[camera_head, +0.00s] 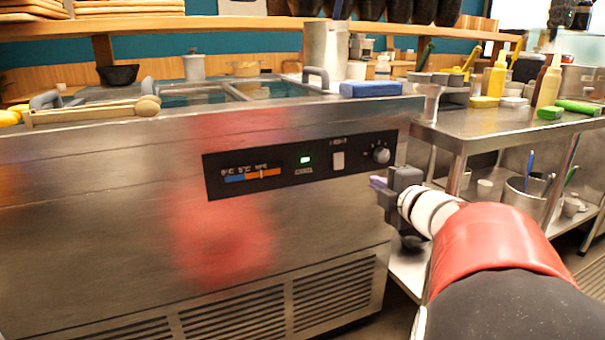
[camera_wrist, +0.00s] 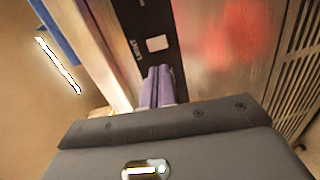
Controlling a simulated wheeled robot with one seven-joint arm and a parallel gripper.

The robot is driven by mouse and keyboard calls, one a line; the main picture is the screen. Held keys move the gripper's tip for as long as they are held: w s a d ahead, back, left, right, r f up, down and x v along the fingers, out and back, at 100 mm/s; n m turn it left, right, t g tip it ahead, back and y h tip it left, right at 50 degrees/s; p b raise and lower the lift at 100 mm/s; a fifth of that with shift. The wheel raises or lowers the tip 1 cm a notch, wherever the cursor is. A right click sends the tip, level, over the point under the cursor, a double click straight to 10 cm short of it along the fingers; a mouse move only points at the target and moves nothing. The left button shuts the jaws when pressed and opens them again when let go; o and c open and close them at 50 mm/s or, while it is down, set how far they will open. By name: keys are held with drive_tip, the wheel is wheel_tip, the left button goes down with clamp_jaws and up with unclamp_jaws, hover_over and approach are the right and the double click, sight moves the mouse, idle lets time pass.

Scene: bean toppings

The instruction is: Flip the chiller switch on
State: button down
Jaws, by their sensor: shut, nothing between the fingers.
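The chiller (camera_head: 120,210) is a stainless steel counter unit. Its black control panel (camera_head: 232,190) carries a temperature strip, a lit green lamp (camera_head: 305,160), a white rocker switch (camera_head: 338,160) and a round knob (camera_head: 381,154). My gripper (camera_head: 376,182) is at the panel's right end, below the knob and to the right of the switch. In the wrist view its purple fingers (camera_wrist: 158,82) are shut together and empty, pointing towards the panel (camera_wrist: 140,15). The white switch (camera_wrist: 157,43) shows just beyond the fingertips, apart from them in the picture. I cannot tell which way the rocker is tilted.
A blue block (camera_head: 370,89) lies on the chiller's top edge. A steel table (camera_head: 455,125) with bottles and sponges stands to the right. Vent grilles (camera_head: 335,292) are low on the chiller front. The front left of the panel is clear.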

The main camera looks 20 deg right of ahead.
sight(340, 168)
drive_tip(key=shift+s+d+f+n+y, duration=0.1)
drive_tip(key=shift+d+f+n+y, duration=0.05)
drive_tip(key=shift+f+n+y, duration=0.3)
drive_tip(key=shift+r, duration=0.1)
drive_tip(key=w, duration=0.4)
drive_tip(key=w+f, duration=0.1)
drive_tip(key=w, duration=0.9)
drive_tip(key=shift+f, duration=0.3)
drive_tip(key=shift+f+b, duration=0.15)
drive_tip(key=shift+b, duration=0.3)
drive_tip(key=shift+f+b, duration=0.15)
drive_tip(key=shift+b, duration=0.35)
drive_tip(key=shift+w+b, duration=0.15)
drive_tip(key=shift+b, duration=0.15)
drive_tip(key=shift+r, duration=0.25)
